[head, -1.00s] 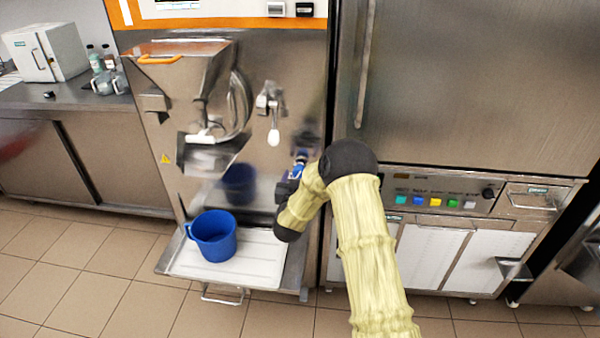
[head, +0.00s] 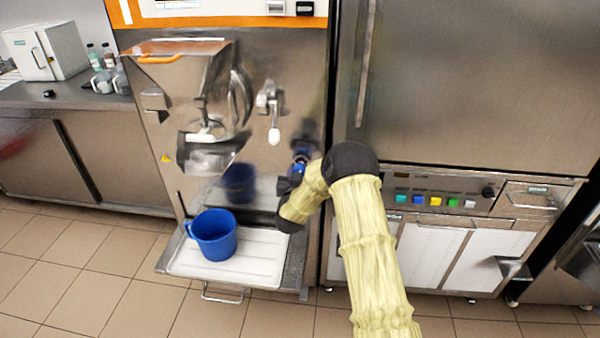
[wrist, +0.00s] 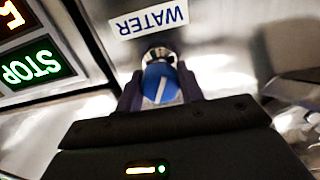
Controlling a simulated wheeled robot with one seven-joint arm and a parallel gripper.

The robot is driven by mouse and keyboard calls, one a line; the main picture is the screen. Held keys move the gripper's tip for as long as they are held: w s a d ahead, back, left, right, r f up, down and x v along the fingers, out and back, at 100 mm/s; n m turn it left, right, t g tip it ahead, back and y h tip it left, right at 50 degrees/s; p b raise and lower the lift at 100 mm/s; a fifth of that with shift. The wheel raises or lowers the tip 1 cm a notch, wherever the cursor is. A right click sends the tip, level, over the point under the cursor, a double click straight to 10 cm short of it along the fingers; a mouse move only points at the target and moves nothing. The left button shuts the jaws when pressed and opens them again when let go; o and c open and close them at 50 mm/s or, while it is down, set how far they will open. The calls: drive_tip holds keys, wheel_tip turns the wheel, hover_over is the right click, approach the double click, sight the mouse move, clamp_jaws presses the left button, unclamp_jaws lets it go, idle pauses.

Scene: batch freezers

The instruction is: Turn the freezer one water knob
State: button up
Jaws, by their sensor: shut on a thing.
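The blue water knob (wrist: 162,83) with a white line on its face sits under a "WATER" label (wrist: 148,20) in the wrist view. In the head view the knob (head: 299,168) shows as a blue spot on the right of the freezer front. My gripper (wrist: 160,92) has one finger on each side of the knob and is shut on it. In the head view my gripper (head: 292,182) is partly hidden by my own arm. The knob's white line is slightly tilted in the wrist view.
A blue mug (head: 213,238) stands on the freezer's white drip tray (head: 262,262), left of my arm. A lit green STOP button (wrist: 32,66) is left of the knob in the wrist view. A lever spout (head: 272,112) is above it. Another cabinet (head: 470,90) stands right.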

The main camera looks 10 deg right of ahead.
drive_tip(key=shift+d+f+m+b, duration=0.1)
drive_tip(key=shift+m+b, duration=0.3)
drive_tip(key=shift+b, duration=0.05)
drive_tip(key=shift+f+m+b, duration=0.15)
drive_tip(key=shift+m+b, duration=0.75)
drive_tip(key=shift+b, duration=0.05)
drive_tip(key=m+b, duration=0.3)
drive_tip(key=shift+m, duration=0.3)
drive_tip(key=m+b, duration=0.4)
drive_tip(key=b, duration=0.1)
drive_tip(key=shift+r+m+b, duration=0.2)
drive_tip(key=shift+m+b, duration=0.8)
drive_tip(key=shift+m, duration=0.3)
drive_tip(key=shift+r, duration=0.1)
drive_tip(key=o, duration=1)
